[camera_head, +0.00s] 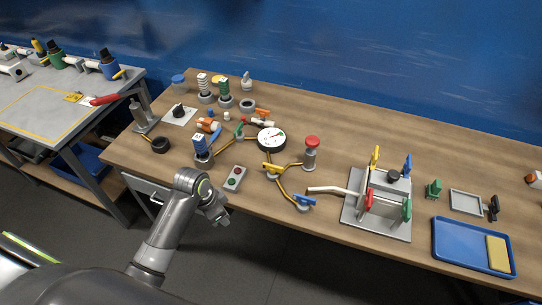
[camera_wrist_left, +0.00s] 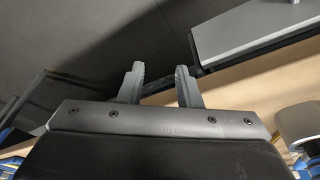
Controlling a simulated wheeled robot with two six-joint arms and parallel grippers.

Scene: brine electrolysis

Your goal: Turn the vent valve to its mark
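Several small valves with coloured handles sit along brass tubing on the wooden bench: one with a yellow handle (camera_head: 272,169), one with a blue handle (camera_head: 304,200) near the front edge, and one with a green handle (camera_head: 240,130). I cannot tell which is the vent valve, and no mark can be made out. My left gripper (camera_head: 224,214) is in front of the bench edge, left of the blue-handled valve and apart from it. In the left wrist view, its two fingers (camera_wrist_left: 161,76) are spread with nothing between them. My right gripper is not in view.
A button box (camera_head: 234,178) stands close to my left gripper. A round gauge (camera_head: 271,138), a red-capped post (camera_head: 311,152) and a grey cell rig (camera_head: 378,228) stand around the tubing. A blue tray (camera_head: 447,259) lies at right.

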